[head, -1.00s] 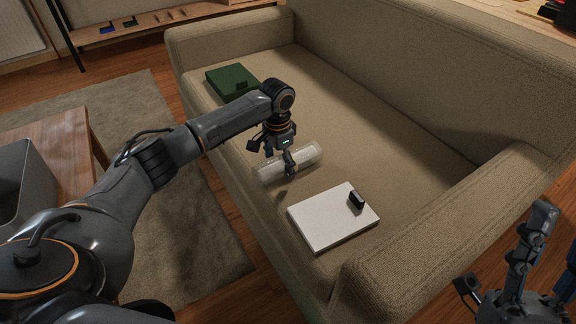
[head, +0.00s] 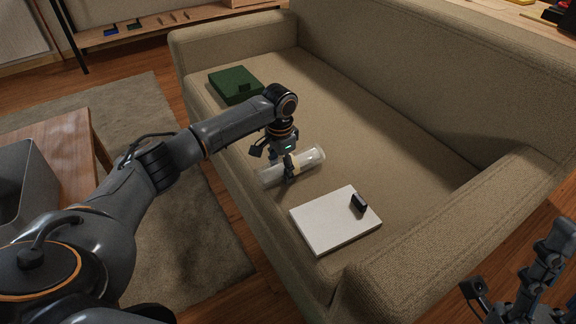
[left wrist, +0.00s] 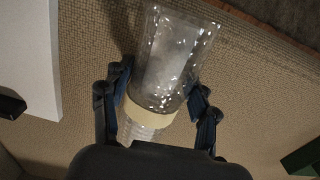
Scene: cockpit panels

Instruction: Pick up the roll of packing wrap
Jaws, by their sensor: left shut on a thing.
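The roll of packing wrap (head: 308,158) is a clear, shiny cylinder with a cream band around its middle. It lies on or just above the sofa seat; I cannot tell which. My left gripper (head: 289,172) is over the roll from above and shut on it. In the left wrist view, the roll (left wrist: 176,65) runs between the two dark fingers of the gripper (left wrist: 160,112), with the cream band between them. My right gripper (head: 548,270) shows at the lower right, away from the sofa seat; its fingertips are not clear enough to judge.
A white box (head: 335,222) with a small black object (head: 359,202) on it lies in front of the roll. A green box (head: 236,84) lies farther back on the beige sofa (head: 380,140). A wooden table (head: 75,140) with a grey bin (head: 38,185) stands at left.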

